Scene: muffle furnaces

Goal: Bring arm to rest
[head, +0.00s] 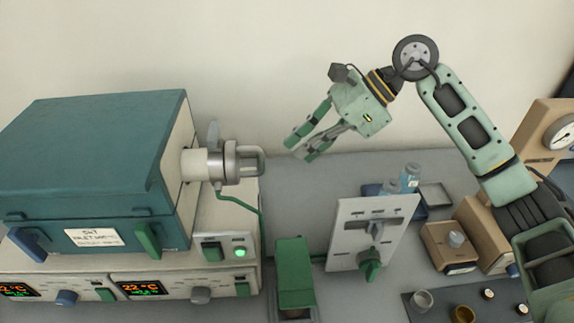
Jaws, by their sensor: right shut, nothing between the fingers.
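My right arm reaches in from the right and bends over the bench. My right gripper (303,148) is raised in the air near the back wall, with its fingers pointing down to the left. It is shut and empty, apart from everything around it. The teal muffle furnace (95,150) stands at the left, with a metal fitting (235,162) on its right side, below and left of my fingers. My left gripper is not in view.
A pale upright panel with a green knob (345,235) stands below the gripper, beside a green block (295,272). Blue-labelled bottles (410,177), brown boxes (448,246) and a dark tray with small cups (445,306) stand at the right. The air around the gripper is clear.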

